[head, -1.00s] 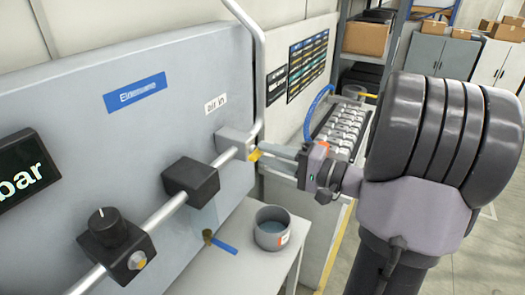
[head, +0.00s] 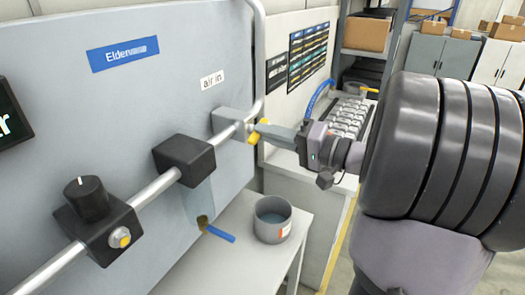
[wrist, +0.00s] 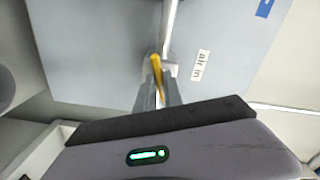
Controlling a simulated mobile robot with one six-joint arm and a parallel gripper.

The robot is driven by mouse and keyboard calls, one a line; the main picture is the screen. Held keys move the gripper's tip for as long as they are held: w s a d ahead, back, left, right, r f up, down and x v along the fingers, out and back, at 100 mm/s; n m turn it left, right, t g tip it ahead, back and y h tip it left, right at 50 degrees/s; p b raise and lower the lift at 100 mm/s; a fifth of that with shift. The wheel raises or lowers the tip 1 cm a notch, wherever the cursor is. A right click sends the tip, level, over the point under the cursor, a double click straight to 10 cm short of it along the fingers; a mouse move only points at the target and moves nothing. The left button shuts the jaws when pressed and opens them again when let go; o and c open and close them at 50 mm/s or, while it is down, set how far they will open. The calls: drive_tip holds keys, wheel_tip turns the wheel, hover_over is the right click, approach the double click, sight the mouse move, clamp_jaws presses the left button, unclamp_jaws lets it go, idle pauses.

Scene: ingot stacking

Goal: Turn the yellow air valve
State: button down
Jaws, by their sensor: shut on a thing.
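The yellow air valve (head: 253,138) is a small yellow handle on the silver pipe, at the grey block (head: 231,122) under the "air in" label (head: 212,79). My gripper (head: 268,132) reaches in from the right, and its fingers are shut on the valve handle. In the wrist view the yellow handle (wrist: 156,65) stands out between the two grey fingers (wrist: 158,92), slightly tilted. The fingers cover part of the handle.
The silver pipe also carries a black block (head: 184,160) and a black knob unit (head: 90,210). Below, a white table (head: 235,235) bears a grey pot (head: 272,218) and a blue-handled tool (head: 219,233). A tray of metal ingots (head: 348,118) lies behind my gripper.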

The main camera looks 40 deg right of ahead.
drive_tip(key=shift+f, duration=0.1)
drive_tip(key=shift+n+b, duration=1.7)
drive_tip(key=shift+b, duration=0.35)
drive_tip(key=shift+r+n, duration=0.2)
drive_tip(key=shift+n, duration=4.7)
drive_tip(key=c, duration=1.6)
unclamp_jaws()
